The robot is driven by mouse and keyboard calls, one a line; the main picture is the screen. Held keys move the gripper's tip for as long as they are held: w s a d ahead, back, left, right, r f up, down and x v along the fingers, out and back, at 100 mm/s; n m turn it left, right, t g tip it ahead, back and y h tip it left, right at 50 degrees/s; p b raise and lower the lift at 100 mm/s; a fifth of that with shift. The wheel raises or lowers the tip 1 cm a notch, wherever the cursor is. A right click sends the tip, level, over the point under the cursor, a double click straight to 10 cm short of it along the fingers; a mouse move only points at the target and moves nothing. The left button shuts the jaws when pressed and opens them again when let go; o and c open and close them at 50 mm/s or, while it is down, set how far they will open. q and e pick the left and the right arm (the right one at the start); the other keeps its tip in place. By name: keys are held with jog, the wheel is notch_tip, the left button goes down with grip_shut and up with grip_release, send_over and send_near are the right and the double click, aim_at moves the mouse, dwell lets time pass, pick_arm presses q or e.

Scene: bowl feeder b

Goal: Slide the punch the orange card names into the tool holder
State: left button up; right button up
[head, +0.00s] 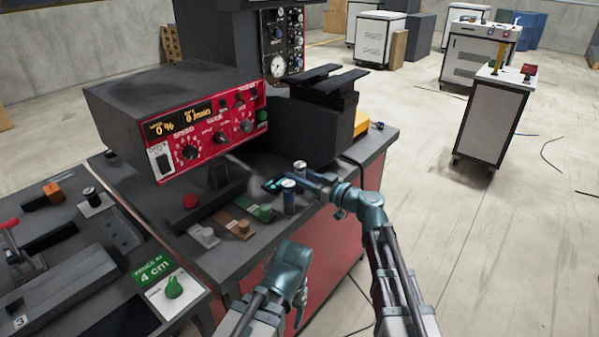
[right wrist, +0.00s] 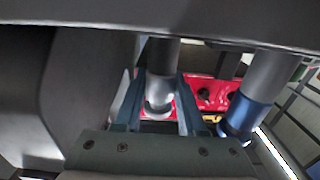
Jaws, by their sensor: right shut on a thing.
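My right gripper (head: 308,179) is at the front of the dark machine, over the worktable's right part. In the right wrist view its two fingers (right wrist: 158,108) are closed on either side of a silver cylindrical punch (right wrist: 163,65). The silver top of this punch (head: 300,167) shows in the head view. A second punch, blue with a silver shaft (head: 289,198), stands close beside it; it also shows in the right wrist view (right wrist: 250,105). My left gripper (head: 300,292) hangs low in front of the table; its jaws are unclear. I cannot identify the tool holder or read an orange card.
A green-and-white card reading 4 cm (head: 155,270) is at lower left.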

aim_at(300, 164)
grip_shut()
jog(key=shift+r, duration=0.15)
jog(key=shift+r+p, duration=1.4)
jog(key=shift+p, duration=0.15)
